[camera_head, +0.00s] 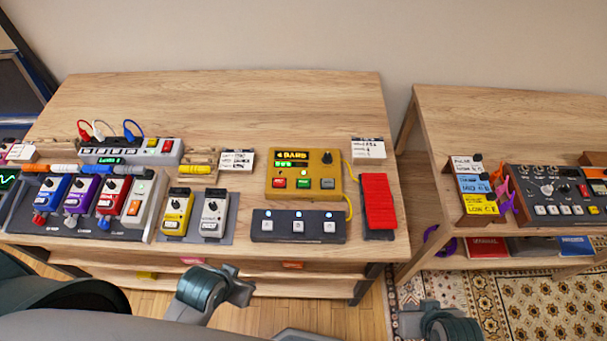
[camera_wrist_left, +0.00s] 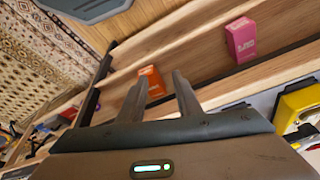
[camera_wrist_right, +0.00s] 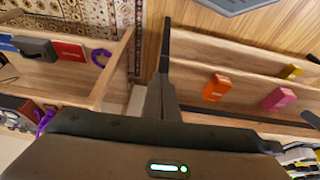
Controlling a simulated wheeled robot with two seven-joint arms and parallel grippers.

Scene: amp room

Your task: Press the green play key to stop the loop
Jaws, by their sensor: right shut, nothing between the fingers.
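A mustard-yellow looper box (camera_head: 330,163) stands on the wooden table, with a lit green display (camera_head: 291,164) and a "4 BARS" label. Its front row has a red key, a green key (camera_head: 303,183) and a grey key. No gripper is near or touching the green key. My left gripper (camera_wrist_left: 158,88) shows in the left wrist view with its two fingers apart and nothing between them. My right gripper (camera_wrist_right: 165,65) shows in the right wrist view with its fingers together and empty. In the head view, parts of my arms are low, in front of the table edge.
A dark three-button footswitch (camera_head: 299,227) lies in front of the looper, and a red pedal (camera_head: 379,203) is to its right. Several pedals fill the left side. The back of the table (camera_head: 220,97) is clear. A second table (camera_head: 500,105) stands right.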

